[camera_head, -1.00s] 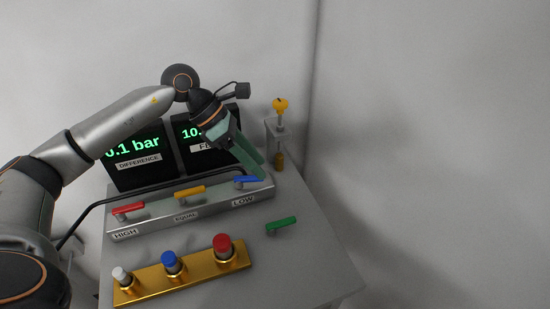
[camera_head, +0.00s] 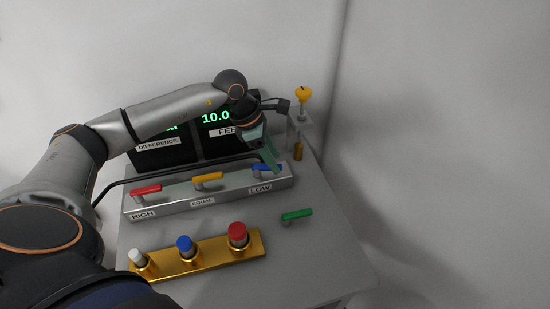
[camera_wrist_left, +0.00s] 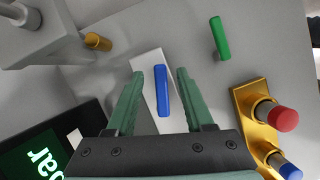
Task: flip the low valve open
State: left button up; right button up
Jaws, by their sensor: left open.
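The low valve has a blue handle (camera_head: 262,168) at the right end of the grey manifold block (camera_head: 222,193), above the LOW label (camera_head: 260,188). In the left wrist view the blue handle (camera_wrist_left: 161,92) lies lengthwise between my fingers. My left gripper (camera_head: 272,160) is open and points down at this handle, partly covering it in the head view. In the left wrist view the fingers (camera_wrist_left: 161,76) stand on both sides of the handle with a gap at each. Whether the fingertips are at handle height I cannot tell. My right gripper is not in view.
Red (camera_head: 146,189) and yellow (camera_head: 208,177) handles sit on the same block. A green handle (camera_head: 297,214) stands to the right. A gold strip (camera_head: 212,249) carries white, blue and red knobs in front. Display boxes (camera_head: 215,135) and a yellow-topped post (camera_head: 303,95) stand behind.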

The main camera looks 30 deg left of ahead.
pick_arm(q)
jog(key=shift+w+d+f, duration=0.1)
jog(key=shift+d+f, duration=0.1)
jog(key=shift+f, duration=0.45)
grip_shut()
